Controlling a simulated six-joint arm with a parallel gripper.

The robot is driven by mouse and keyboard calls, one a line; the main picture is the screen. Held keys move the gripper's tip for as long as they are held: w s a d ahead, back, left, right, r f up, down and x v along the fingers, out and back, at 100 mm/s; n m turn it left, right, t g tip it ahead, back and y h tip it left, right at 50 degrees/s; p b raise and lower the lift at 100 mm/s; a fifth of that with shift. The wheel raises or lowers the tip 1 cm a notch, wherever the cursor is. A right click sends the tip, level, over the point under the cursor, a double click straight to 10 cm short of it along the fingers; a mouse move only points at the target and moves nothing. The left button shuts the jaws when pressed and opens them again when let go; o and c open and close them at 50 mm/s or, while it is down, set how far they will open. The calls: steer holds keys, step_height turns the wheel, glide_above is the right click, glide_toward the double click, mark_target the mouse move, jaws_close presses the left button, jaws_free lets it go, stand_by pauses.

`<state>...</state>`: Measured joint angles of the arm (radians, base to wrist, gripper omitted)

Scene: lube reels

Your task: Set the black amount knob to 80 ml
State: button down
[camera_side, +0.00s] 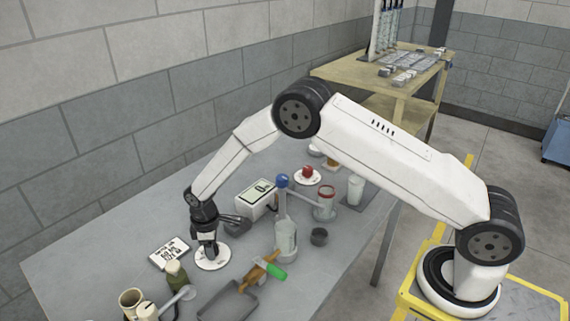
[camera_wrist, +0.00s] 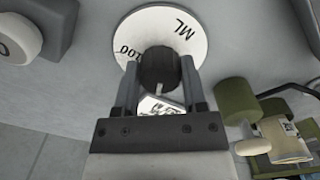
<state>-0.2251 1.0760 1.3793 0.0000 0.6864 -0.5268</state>
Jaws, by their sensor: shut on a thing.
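The black amount knob (camera_wrist: 157,64) stands at the middle of a round white dial (camera_wrist: 190,24) in the wrist view. My gripper (camera_wrist: 160,84) is shut on the knob, with one finger on each side of it. A pale pointer mark shows on the knob's near side. The dial shows "ML" and a partly covered number that looks like 100; the rest of its scale is hidden behind the knob and fingers. In the side view my gripper (camera_side: 209,250) points down over the dial (camera_side: 213,263), and the knob is hidden there.
A printed white card (camera_side: 169,253) lies left of the dial. A green bottle (camera_side: 176,275) and a tan cup (camera_side: 131,299) stand in front. A white display box (camera_side: 257,198), a blue-topped lever (camera_side: 282,181) and a grey tray (camera_side: 228,302) are nearby on the grey table.

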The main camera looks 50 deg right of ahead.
steer(key=m, duration=0.4)
steer(key=shift+m, duration=0.3)
steer(key=m, duration=0.4)
steer(key=shift+m, duration=0.4)
steer(key=shift+c, duration=0.7)
jaws_free()
steer(key=shift+r, duration=0.1)
steer(key=shift+r, duration=3.85)
